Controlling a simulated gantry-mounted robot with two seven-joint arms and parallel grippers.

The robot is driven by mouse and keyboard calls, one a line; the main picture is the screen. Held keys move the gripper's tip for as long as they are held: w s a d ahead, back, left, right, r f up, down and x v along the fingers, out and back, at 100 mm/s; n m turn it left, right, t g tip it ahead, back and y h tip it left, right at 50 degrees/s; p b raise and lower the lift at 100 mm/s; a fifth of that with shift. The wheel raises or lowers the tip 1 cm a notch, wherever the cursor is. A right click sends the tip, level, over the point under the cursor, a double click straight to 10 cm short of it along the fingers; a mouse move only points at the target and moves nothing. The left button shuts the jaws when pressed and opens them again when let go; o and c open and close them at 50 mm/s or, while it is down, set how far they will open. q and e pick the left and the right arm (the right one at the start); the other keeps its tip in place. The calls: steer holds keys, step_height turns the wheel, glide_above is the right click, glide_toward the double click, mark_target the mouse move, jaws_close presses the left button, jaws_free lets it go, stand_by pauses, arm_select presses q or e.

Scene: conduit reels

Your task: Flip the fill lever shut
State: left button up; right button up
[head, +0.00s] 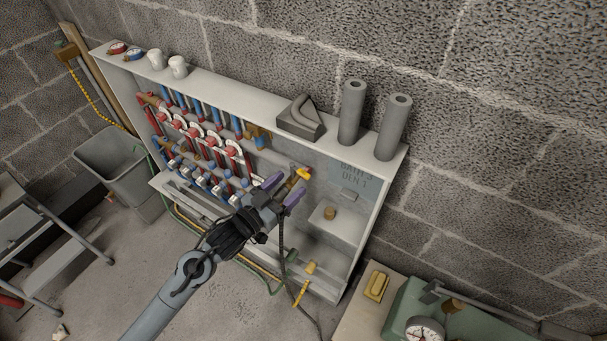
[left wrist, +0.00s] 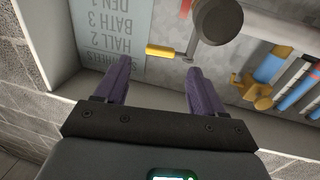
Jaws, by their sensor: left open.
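The fill lever (head: 303,174) has a small yellow handle and sits in the wall cabinet, right of the manifold, with a red part beside it. In the left wrist view the yellow handle (left wrist: 160,51) lies just beyond the gap between my fingertips, with a grey panel behind. My left gripper (head: 283,189) is open and empty, its purple fingers pointing into the cabinet at the lever. It also shows in the left wrist view (left wrist: 158,68). I cannot tell whether a finger touches the lever. My right gripper is not in view.
The manifold (head: 200,140) with red and blue pipes fills the cabinet's left part. A dark round part (left wrist: 217,20) stands close beside the handle. The cabinet top (head: 225,88) holds grey tubes (head: 393,127). A bench with a green pump (head: 410,305) stands front right.

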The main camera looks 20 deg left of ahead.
mark_target(305, 172)
arm_select(q)
steer(key=b+x, duration=0.1)
steer(key=x, duration=0.5)
steer(key=shift+w+d, duration=0.15)
steer(key=shift+w, duration=0.2)
steer(key=shift+c, duration=0.5)
steer(key=c, duration=0.9)
steer(key=shift+w+d+r+n+y+p, duration=0.1)
steer(key=shift+n+y+p, duration=0.2)
steer(key=shift+y+p, duration=0.2)
steer(key=shift+w+d+r+n+y+p, duration=0.15)
steer(key=shift+n+y+p, duration=0.15)
steer(key=shift+y+p, duration=0.15)
steer(key=shift+w+a+f+n+t+y+p, duration=0.1)
steer(key=shift+f+n+t+y+p, duration=0.05)
steer(key=shift+n+t+y+p, duration=0.35)
steer(key=shift+o, duration=0.2)
steer(key=shift+f, duration=0.1)
